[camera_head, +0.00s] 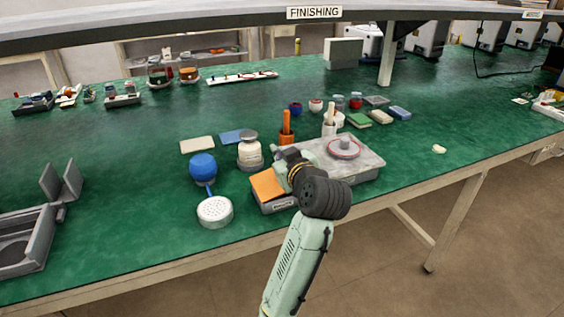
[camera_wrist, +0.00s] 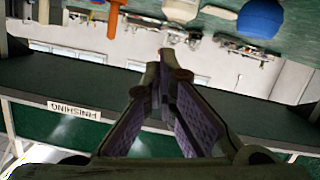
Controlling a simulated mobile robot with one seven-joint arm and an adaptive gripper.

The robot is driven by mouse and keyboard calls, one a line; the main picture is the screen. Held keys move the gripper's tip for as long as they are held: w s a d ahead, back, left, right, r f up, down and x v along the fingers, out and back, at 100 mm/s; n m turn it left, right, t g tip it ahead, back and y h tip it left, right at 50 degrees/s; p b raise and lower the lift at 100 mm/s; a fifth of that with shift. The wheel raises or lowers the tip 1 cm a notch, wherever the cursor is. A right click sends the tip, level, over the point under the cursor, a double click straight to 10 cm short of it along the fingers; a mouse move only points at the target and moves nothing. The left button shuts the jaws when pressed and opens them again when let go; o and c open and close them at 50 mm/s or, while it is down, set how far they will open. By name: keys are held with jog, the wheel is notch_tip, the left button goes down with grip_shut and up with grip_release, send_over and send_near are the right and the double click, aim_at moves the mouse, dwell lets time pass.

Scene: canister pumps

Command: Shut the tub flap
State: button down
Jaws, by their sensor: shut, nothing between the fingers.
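A low grey tub (camera_head: 278,206) with a label on its front stands near the bench's front edge. An orange panel (camera_head: 267,185), which looks like its flap, lies over its left part; whether it is fully down I cannot tell. My arm hides the tub's right part. My gripper (camera_head: 283,157) is just above and behind the tub's right side, and its fingertips are hard to make out there. In the wrist view my gripper (camera_wrist: 163,65) has its fingers together with nothing between them. The tub is not clear in that view.
A grey plate device (camera_head: 367,165) stands close on the right. A blue ball-topped item (camera_head: 203,167), a white perforated head (camera_head: 214,211), a jar (camera_head: 249,150) and an orange holder (camera_head: 287,130) stand around. A grey case with raised panels (camera_head: 36,226) is at far left.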

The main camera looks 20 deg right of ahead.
aim_at(271, 179)
jog(key=f, duration=0.4)
jog(key=shift+w+d, duration=0.25)
jog(key=shift+d, duration=0.1)
jog(key=shift+d+f+b, duration=0.4)
jog(key=shift+d+f, duration=0.5)
jog(key=shift+f, duration=0.15)
jog(key=shift+r, duration=0.2)
